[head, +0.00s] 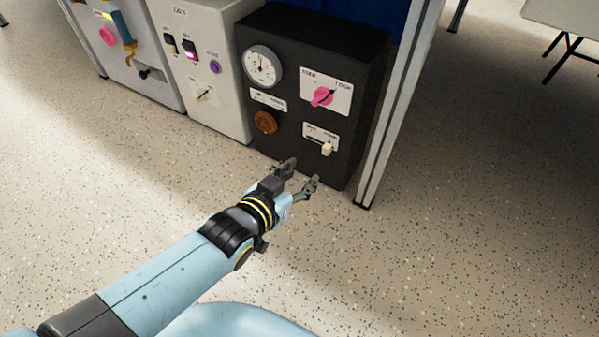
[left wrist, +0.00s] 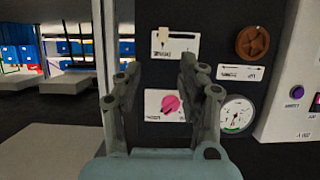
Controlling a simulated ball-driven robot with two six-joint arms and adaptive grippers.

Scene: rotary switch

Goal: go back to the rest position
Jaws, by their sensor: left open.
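My left gripper (head: 300,178) is open and empty. In the head view it is in front of the lower part of a black control box (head: 300,130), and I see no contact. The box carries a pink rotary switch (head: 322,97) on a white plate, and its pointer is tilted toward the upper right. In the left wrist view the box appears upside down, with the pink switch (left wrist: 170,104) showing between the fingers of the left gripper (left wrist: 158,72). My right gripper is not in view.
The black box also has a round gauge (head: 262,66), a brown knob (head: 265,122) and a cream lever (head: 327,149). A white panel box (head: 222,115) stands to its left. A metal post (head: 398,110) stands to its right. The speckled floor (head: 450,250) is clear at right.

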